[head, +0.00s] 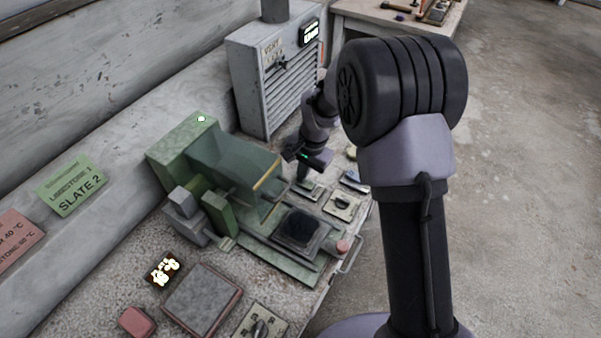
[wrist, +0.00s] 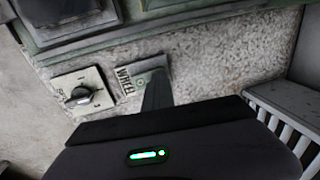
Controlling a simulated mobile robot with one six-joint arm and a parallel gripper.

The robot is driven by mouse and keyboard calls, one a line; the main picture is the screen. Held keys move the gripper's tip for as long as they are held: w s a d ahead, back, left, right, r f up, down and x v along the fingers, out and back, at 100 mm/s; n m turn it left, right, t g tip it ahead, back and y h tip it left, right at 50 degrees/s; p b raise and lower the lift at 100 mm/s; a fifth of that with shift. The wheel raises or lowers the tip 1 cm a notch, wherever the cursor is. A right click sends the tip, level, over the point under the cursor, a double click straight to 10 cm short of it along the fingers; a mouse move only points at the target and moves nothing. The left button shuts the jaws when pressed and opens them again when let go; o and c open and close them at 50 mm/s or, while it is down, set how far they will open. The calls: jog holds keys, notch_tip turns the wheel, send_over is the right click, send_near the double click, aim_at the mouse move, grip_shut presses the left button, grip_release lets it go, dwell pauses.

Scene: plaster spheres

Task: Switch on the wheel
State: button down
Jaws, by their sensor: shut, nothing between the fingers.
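A small plate marked WHEEL (wrist: 126,82) lies on the speckled bench top in the wrist view. A small round spot shows on it, and the plate is partly covered by my gripper (wrist: 156,76). My gripper is shut and empty, its narrow fingertips over or at the plate; I cannot tell whether they touch it. In the head view my gripper (head: 303,175) points down at the bench beside the green machine (head: 219,150). The wheel itself I cannot make out.
A pale plate with a dark rotary knob (wrist: 78,96) lies left of the WHEEL plate; it also shows in the head view (head: 342,205). A grey louvred cabinet (head: 262,85) stands close behind my gripper. A tray with a dark pad (head: 300,229) is in front.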

jog(key=shift+s+d+f, duration=0.1)
jog(key=shift+s+d, duration=0.3)
jog(key=shift+s, duration=0.05)
jog(key=shift+w+r, duration=0.1)
jog(key=shift+r, duration=0.15)
notch_tip(320, 180, up, 14)
jog(key=s+d+p, duration=0.1)
jog(key=d+p, duration=0.1)
jog(key=p, duration=0.4)
jog(key=shift+s+f, duration=0.2)
jog(key=shift+f, duration=0.05)
jog(key=shift+a+p, duration=0.1)
jog(key=shift+p, duration=0.2)
send_near(312, 187)
jog(key=w+a+f, duration=0.1)
jog(key=f, duration=0.1)
jog(key=w+a+f, duration=0.1)
jog(key=f, duration=0.1)
jog(key=w+a+f, duration=0.1)
jog(key=a+f, duration=0.1)
jog(key=shift+w+f, duration=0.1)
jog(key=shift+f, duration=0.2)
